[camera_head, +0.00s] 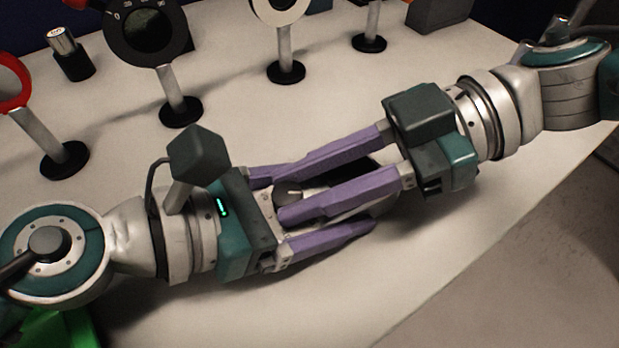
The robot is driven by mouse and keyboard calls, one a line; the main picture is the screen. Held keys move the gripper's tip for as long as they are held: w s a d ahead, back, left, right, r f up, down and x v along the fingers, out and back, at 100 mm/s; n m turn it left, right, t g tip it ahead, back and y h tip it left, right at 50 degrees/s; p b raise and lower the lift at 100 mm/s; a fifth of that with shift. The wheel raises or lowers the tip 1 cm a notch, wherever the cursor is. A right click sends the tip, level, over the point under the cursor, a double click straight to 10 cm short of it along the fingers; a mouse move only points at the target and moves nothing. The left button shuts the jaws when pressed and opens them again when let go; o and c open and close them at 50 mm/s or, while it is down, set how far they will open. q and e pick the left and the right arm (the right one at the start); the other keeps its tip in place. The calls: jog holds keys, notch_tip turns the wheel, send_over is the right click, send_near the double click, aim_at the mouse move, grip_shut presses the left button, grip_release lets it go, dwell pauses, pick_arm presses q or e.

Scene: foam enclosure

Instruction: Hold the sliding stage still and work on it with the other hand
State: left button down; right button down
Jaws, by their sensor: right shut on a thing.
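The sliding stage (354,211) lies on the white table, mostly hidden by both grippers; a pale metal part and a dark part show between the purple fingers. A dark round knob (287,192) shows at its left end. My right gripper (281,198) reaches in from the right, its two fingers on either side of the knob, shut on it. My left gripper (366,198) reaches in from the left, low along the stage, one finger on the near side and one on the far side. Its far fingertip is hidden, so whether it clamps the stage is unclear.
Several post-mounted optics stand behind on the table (480,75): a dark dial ring (147,35), a white ring (282,8) and a red ring (12,82). A small dark cylinder (70,55) stands at the back left. A green object (62,328) is at the lower left. The near middle is clear.

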jog(key=shift+w+n+g+h, duration=0.15)
jog(key=shift+n+g+h, duration=0.15)
jog(key=shift+n+g, duration=0.35)
jog(key=c, duration=0.9)
grip_release()
jog(key=v, duration=1.2)
